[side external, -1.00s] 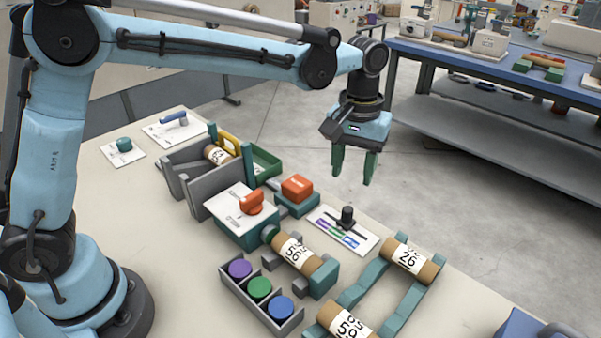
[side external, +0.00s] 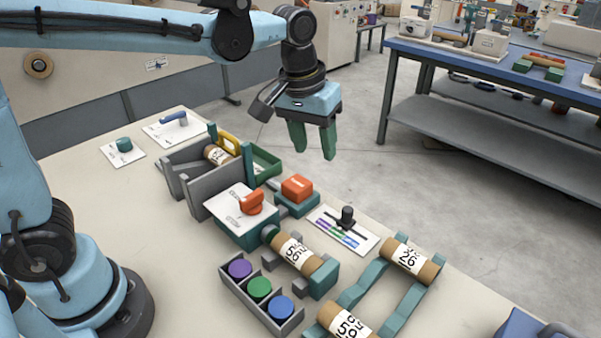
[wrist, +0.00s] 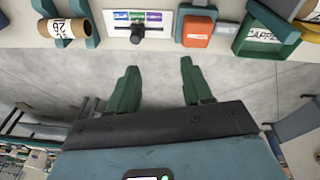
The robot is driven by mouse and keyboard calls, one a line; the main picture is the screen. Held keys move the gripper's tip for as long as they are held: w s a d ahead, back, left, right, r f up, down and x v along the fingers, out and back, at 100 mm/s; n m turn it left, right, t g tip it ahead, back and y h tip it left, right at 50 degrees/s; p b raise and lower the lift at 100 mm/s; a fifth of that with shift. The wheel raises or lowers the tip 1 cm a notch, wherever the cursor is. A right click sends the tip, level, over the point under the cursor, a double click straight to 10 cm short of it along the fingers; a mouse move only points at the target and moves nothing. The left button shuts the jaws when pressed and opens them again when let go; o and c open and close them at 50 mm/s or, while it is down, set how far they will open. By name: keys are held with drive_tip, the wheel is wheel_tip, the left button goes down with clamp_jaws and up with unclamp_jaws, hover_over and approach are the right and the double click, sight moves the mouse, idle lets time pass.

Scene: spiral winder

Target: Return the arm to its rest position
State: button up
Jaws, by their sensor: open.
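My gripper (side external: 313,150) is open and empty. Its two green fingers point down and stand apart in the air, above and behind the orange block on its teal base. In the wrist view the open fingers (wrist: 160,85) show with only grey floor between them. Nothing touches the fingers.
On the bench stand an orange block (side external: 297,187), a slider panel (side external: 342,230), a tube in a teal holder (side external: 297,254), a rack of coloured discs (side external: 259,287) and a tube on teal rails (side external: 408,256). A blue bench (side external: 480,60) stands behind. The air around my gripper is clear.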

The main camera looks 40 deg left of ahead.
drive_tip(key=s+a+f+m+t, duration=0.2)
drive_tip(key=s+a+t, duration=0.3)
drive_tip(key=s+a, duration=0.3)
drive_tip(key=s+f, duration=0.1)
drive_tip(key=s, duration=0.2)
drive_tip(key=shift+a+f, duration=0.15)
drive_tip(key=shift+a, duration=0.25)
drive_tip(key=shift+c, duration=0.2)
idle(1.1)
